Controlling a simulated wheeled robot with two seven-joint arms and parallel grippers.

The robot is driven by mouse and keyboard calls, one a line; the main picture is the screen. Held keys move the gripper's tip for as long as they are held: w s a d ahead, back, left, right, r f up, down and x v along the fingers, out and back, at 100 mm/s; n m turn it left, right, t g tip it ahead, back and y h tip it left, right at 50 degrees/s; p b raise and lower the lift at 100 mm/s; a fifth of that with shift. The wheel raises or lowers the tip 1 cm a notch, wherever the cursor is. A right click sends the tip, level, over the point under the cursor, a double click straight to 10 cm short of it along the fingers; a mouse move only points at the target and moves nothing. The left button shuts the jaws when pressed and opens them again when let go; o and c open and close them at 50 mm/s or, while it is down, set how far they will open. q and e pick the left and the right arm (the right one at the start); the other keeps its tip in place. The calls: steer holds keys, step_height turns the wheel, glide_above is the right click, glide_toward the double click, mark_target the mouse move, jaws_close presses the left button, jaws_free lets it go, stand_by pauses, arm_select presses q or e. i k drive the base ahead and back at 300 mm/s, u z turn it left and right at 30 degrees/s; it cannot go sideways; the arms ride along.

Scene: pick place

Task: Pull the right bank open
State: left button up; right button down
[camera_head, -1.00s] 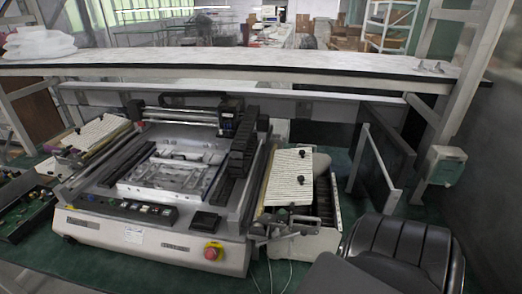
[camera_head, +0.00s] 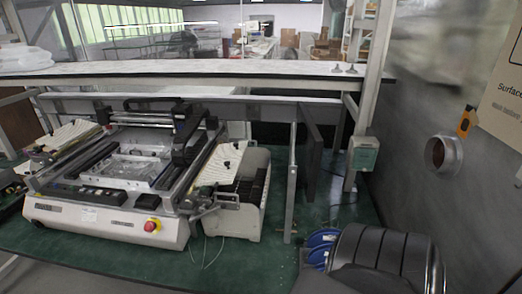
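The pick-and-place machine (camera_head: 105,220) stands on the green table at the left. Its right bank (camera_head: 235,222) is a cream housing with a row of dark slots, set against the machine's right side. A pale cover plate (camera_head: 222,165) with black knobs lies tilted over the bank's inner part. A metal bracket (camera_head: 212,203) sits at the bank's front left corner. I cannot tell how far the bank stands out from the machine. Neither of my grippers is in view.
A red stop button (camera_head: 151,226) is on the machine's front. Upright metal posts (camera_head: 291,185) and a dark panel stand right of the bank. Blue reels (camera_head: 320,240) and a black ribbed seat-like shape (camera_head: 385,255) fill the lower right. Green surface between bank and posts is clear.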

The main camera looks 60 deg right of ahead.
mark_target(246, 198)
steer(key=k, duration=0.3)
steer(key=z, duration=1.9)
steer(key=i, duration=0.5)
steer(key=u, duration=0.05)
